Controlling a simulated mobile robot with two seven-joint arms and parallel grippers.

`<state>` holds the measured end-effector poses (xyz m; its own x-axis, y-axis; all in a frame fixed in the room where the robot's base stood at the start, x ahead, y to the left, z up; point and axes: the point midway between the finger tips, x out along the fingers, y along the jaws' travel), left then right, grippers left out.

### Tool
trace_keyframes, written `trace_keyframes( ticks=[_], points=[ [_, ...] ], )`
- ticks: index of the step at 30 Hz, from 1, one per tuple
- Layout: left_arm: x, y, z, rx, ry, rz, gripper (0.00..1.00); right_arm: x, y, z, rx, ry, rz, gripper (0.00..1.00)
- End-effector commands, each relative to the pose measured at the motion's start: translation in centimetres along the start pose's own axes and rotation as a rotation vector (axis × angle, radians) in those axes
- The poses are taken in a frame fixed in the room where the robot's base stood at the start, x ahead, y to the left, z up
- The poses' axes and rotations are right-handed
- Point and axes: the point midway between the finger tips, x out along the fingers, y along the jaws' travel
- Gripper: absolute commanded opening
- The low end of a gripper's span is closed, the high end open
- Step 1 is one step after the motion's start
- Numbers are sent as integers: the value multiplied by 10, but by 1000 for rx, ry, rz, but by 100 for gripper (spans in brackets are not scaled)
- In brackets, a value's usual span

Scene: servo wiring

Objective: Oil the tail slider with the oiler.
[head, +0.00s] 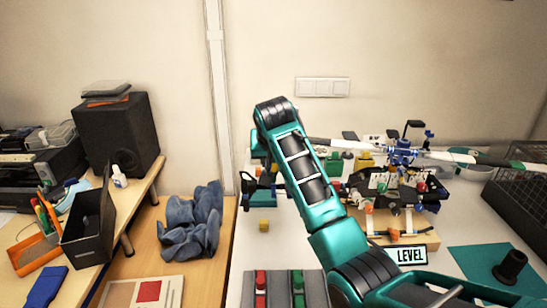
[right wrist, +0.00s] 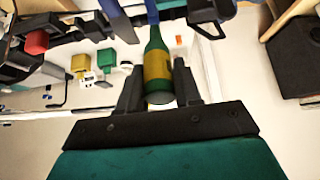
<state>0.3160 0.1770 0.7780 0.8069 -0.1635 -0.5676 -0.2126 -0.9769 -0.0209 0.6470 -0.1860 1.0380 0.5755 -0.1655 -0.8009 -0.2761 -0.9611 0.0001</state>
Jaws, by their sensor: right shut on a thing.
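My right gripper (right wrist: 159,88) is shut on a green bottle with a yellow band, which I take to be the oiler (right wrist: 156,42). Its two dark fingers stand on either side of the bottle in the right wrist view. In the head view my teal right arm hides most of the gripper and the bottle. The model helicopter, with its blue rotor head (head: 402,153), stands on the bench to the right of my arm. I cannot make out the tail slider clearly in either view. My left gripper is not in view.
A black wire basket (head: 520,205) and a teal mat (head: 475,265) lie further right. Blue cloth (head: 191,222) lies to the left.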

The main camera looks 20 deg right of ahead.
Motion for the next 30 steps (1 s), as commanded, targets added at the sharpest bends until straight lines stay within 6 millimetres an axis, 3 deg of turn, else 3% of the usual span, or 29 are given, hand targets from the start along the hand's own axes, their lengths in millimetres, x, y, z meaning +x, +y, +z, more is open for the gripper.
trace_keyframes(
  ticks=[30],
  points=[
    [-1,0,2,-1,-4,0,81,5,0,2,0,-1,1,2]
  ],
)
